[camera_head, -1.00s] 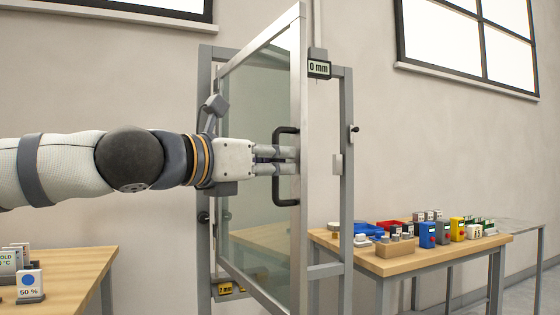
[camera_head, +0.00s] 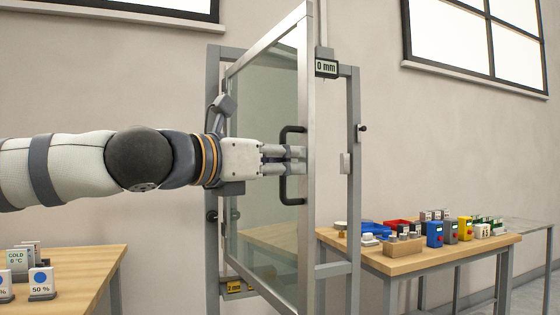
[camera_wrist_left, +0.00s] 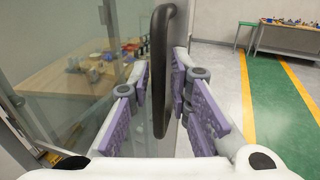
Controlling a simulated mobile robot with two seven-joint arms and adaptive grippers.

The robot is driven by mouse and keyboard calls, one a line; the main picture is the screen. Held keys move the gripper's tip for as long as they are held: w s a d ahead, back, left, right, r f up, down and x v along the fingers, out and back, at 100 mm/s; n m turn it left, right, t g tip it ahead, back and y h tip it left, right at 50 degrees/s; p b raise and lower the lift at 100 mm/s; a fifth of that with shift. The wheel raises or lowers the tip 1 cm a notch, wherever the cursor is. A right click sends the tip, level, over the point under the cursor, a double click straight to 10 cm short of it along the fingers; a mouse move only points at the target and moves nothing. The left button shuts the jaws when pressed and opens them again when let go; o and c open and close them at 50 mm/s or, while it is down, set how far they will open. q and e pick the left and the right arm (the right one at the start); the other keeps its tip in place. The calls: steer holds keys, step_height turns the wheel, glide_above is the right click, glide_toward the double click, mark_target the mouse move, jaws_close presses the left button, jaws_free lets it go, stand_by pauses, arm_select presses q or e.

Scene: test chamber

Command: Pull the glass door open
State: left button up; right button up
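The glass door (camera_head: 265,110) stands ajar in its grey frame (camera_head: 354,200), its free edge (camera_head: 305,230) swung out towards me. Its black vertical bar handle (camera_head: 284,189) is near that edge. My left gripper (camera_head: 298,159) reaches in from the left, with its fingers at the handle's middle. In the left wrist view, the handle (camera_wrist_left: 160,70) runs between the two purple-padded fingers, one close on each side. The fingers look closed around it, though exact pad contact is hard to see. My right gripper is not in view.
A wooden table (camera_head: 420,262) with several coloured boxes stands right of the door frame. Another table (camera_head: 85,290) with small signs is at lower left. In the left wrist view, green floor (camera_wrist_left: 285,115) with yellow lines is clear.

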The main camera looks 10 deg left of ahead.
arm_select(q)
steer(key=v, duration=1.2)
